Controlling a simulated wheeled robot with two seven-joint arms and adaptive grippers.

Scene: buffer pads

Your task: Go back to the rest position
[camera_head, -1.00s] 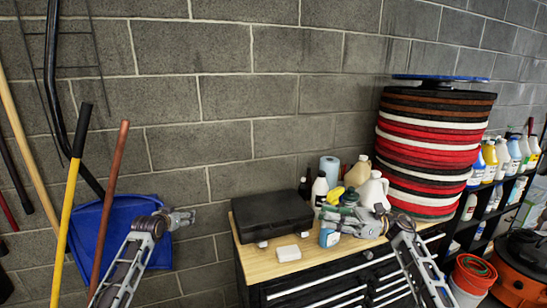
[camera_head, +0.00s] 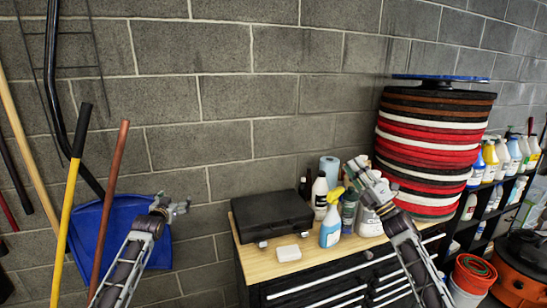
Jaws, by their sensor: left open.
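My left gripper (camera_head: 180,207) hangs in the air at the lower left, in front of the blue dustpan-like board. It is open, with nothing seen in it. My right gripper (camera_head: 356,170) is raised in front of the bottles and just left of the pad stack. Its fingers point up and to the left, and they are too small to show whether they are open. A tall stack of red, white, brown and black buffer pads (camera_head: 425,143) stands at the right, with a blue pad (camera_head: 440,78) on top.
A wooden-topped black cabinet (camera_head: 262,262) holds a black case (camera_head: 271,215), a white block (camera_head: 289,253), a spray bottle (camera_head: 331,222) and several other bottles. Long handles lean beside a blue board (camera_head: 90,235) at the left. Shelved bottles and an orange machine (camera_head: 524,275) stand at the right.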

